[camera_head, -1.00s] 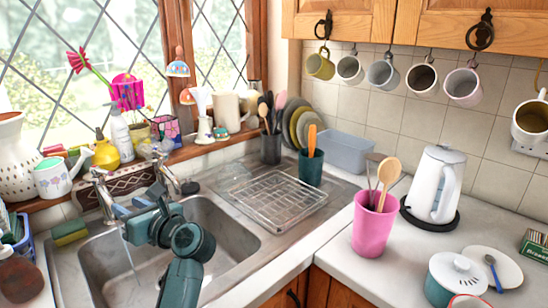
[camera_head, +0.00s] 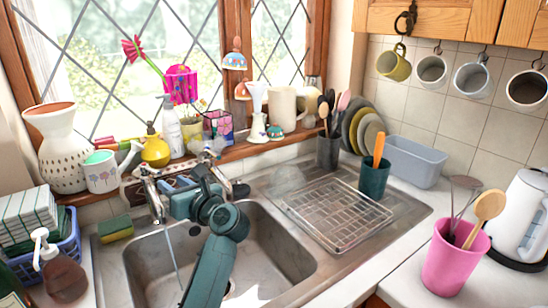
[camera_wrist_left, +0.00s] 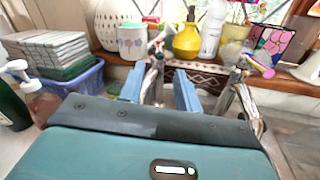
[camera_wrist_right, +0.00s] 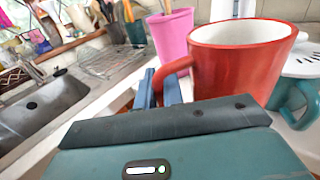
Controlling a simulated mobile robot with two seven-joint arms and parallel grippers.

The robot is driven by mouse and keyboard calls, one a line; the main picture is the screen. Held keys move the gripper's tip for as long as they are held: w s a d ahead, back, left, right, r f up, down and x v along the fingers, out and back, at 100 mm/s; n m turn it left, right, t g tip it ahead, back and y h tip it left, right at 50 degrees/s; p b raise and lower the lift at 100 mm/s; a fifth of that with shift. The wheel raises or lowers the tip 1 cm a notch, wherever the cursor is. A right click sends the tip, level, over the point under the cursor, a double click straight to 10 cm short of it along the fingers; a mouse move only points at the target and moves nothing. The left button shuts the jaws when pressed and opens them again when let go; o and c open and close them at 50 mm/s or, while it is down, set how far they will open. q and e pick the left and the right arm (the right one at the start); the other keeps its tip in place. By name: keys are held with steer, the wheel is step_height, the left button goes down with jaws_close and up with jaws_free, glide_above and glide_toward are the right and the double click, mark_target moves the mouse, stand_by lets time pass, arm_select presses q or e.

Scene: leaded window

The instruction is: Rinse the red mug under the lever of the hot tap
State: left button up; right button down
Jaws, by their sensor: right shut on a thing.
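The red mug (camera_wrist_right: 235,60) shows large in the right wrist view, upright, with its handle between the fingers of my right gripper (camera_wrist_right: 163,82), which is shut on it. The mug and right gripper are out of the head view. My left gripper (camera_head: 176,206) is at the taps behind the sink. In the left wrist view its two blue fingers (camera_wrist_left: 158,86) are apart, with the left tap (camera_wrist_left: 151,88) showing between them; I cannot tell whether they touch it. A thin water stream (camera_head: 172,252) falls into the sink (camera_head: 270,255). The right tap (camera_wrist_left: 238,92) stands beside it.
A wire rack (camera_head: 335,215) lies on the drainer. A pink utensil pot (camera_head: 455,262) and white kettle (camera_head: 525,215) stand on the right counter. A soap bottle (camera_head: 62,275), sponge (camera_head: 115,229) and blue basket (camera_head: 65,250) are left of the sink. Sill ornaments crowd behind the taps.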

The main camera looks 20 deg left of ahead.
mark_target(147, 166)
arm_select(q)
steer(key=p+x, duration=0.2)
steer(key=x, duration=0.7)
steer(key=shift+w+a, duration=0.1)
steer(key=shift+a, duration=0.3)
jaws_close()
